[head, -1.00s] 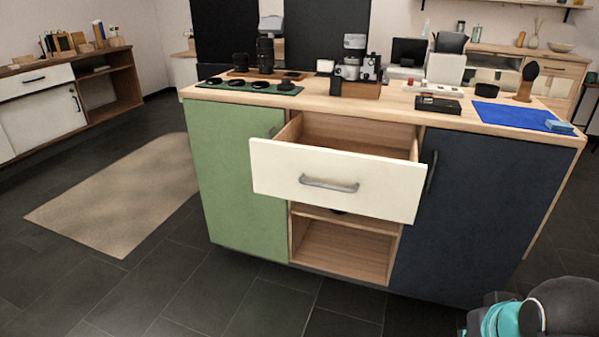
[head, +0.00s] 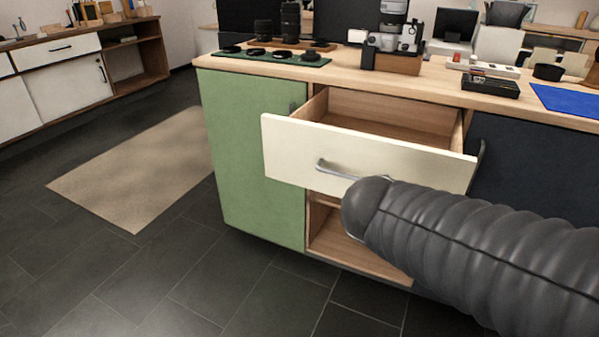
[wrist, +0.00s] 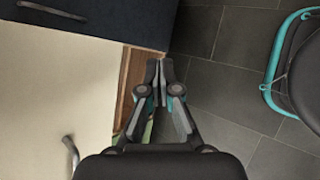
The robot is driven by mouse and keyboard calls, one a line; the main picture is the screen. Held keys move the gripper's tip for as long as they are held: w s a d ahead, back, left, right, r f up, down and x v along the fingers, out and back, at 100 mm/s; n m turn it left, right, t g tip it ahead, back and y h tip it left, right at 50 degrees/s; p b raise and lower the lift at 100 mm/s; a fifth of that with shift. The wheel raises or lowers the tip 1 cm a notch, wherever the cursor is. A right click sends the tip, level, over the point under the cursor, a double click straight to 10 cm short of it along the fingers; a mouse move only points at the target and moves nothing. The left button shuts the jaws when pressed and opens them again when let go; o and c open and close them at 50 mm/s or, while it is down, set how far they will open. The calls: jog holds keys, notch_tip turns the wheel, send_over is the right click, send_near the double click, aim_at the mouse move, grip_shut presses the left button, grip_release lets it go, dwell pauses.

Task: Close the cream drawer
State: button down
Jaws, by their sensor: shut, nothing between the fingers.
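The cream drawer (head: 360,147) stands pulled out of the cabinet, and its open wooden inside shows from above. Its grey handle (head: 330,168) is partly covered by my dark arm in the head view. In the wrist view the cream drawer front (wrist: 60,85) fills the left side, with its handle (wrist: 70,150) near the bottom left. My gripper (wrist: 160,66) is shut and empty, to the right of the drawer front in that picture, apart from the handle. The head view does not show my fingers; whether they touch the drawer cannot be told.
A green door (head: 253,155) is left of the drawer and a navy door (head: 530,165) right of it. An open wooden shelf (head: 340,248) lies below. Camera gear stands on the worktop (head: 440,85). Dark floor tiles (head: 200,270) are clear at front left.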

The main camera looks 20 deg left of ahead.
jog(key=w+a+n+t+b, duration=0.25)
jog(key=a+n+t, duration=0.4)
jog(key=a, duration=0.75)
jog(key=n+t+y, duration=0.5)
jog(key=n, duration=0.6)
send_near(298, 158)
jog(key=shift+m+g, duration=0.25)
jog(key=w, duration=0.3)
jog(key=w+b, duration=0.1)
jog(key=w, duration=0.3)
jog(key=shift+w+d+r, duration=0.1)
jog(key=shift+d+r, duration=0.1)
